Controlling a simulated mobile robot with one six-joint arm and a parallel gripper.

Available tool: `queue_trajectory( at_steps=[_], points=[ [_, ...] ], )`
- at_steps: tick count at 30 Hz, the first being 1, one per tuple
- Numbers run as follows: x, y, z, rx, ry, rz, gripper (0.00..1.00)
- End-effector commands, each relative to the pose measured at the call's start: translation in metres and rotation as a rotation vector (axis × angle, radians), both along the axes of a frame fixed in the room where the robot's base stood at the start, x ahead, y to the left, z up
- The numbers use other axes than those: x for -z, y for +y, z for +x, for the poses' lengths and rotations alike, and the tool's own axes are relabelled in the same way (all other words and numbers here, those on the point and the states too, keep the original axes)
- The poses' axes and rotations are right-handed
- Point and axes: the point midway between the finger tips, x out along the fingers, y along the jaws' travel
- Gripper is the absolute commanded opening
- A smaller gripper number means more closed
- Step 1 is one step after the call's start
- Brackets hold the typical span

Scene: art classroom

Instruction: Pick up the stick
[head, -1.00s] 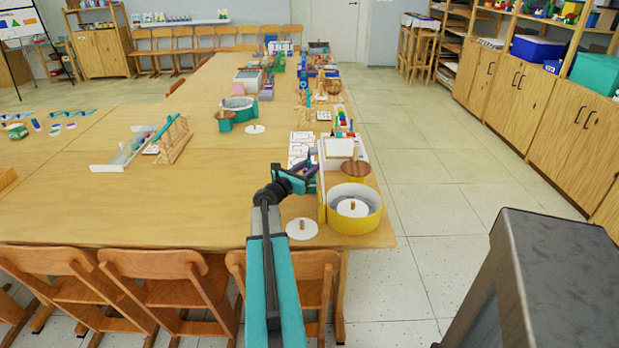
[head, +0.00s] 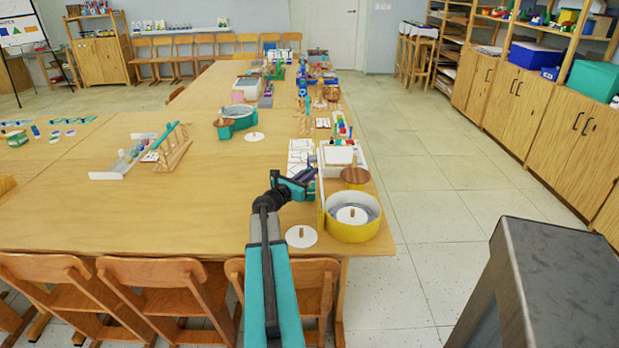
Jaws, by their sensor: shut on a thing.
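My gripper (head: 298,186) is at the end of the teal and black arm, low over the near right part of the long wooden table (head: 110,215). It is shut on a thin, dark purple piece that looks like the stick (head: 305,173). The jaws and the stick are small here, and I cannot tell whether the stick touches the table. The gripper is left of a yellow round container (head: 358,231) and beside a white tray (head: 359,160).
A white disc lid (head: 301,236) with a knob lies just below the gripper. A wooden rack (head: 173,150) and a teal ring-shaped container (head: 238,119) stand farther left. The table's left middle is mostly clear. Chairs (head: 150,290) line the near edge.

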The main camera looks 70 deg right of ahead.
Motion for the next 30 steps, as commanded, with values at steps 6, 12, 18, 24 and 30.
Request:
queue_trajectory(
  at_steps=[6, 12, 18, 24, 30],
  points=[
    [-0.016, 0.0, 0.0, 0.0, 0.0, -0.002, 0.0],
    [-0.042, 0.0, 0.0, 0.0, 0.0, -0.003, 0.0],
    [-0.071, 0.001, 0.0, -0.001, -0.002, -0.001, 0.0],
    [-0.066, 0.037, 0.009, -0.003, 0.0, 0.0, 0.0],
    [-0.067, 0.073, 0.019, -0.004, 0.0, -0.001, 0.0]
  ],
)
